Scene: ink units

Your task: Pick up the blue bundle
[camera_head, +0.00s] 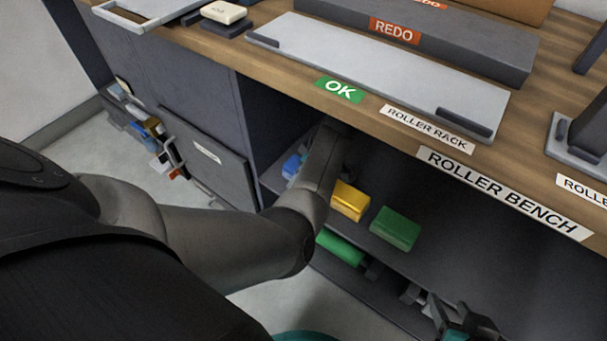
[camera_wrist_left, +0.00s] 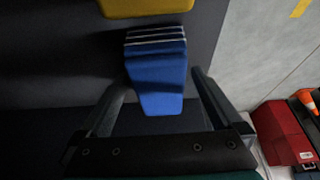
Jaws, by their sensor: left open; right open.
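The blue bundle (camera_wrist_left: 158,80) lies on the dark shelf under the bench, with pale bands across its far end. In the left wrist view my left gripper (camera_wrist_left: 160,92) is open, with one finger on each side of the bundle; I cannot tell whether they touch it. In the head view part of the blue bundle (camera_head: 292,165) shows left of my left arm, which reaches into the shelf and hides the left gripper. My right gripper (camera_head: 452,318) is low at the right, open and away from the bundle.
A yellow bundle (camera_head: 349,201) and a green bundle (camera_head: 395,229) lie on the same shelf, right of my left arm. Another green item (camera_head: 340,247) is lower down. The bench top (camera_head: 262,58) overhangs the shelf. A red case (camera_wrist_left: 280,135) stands on the floor.

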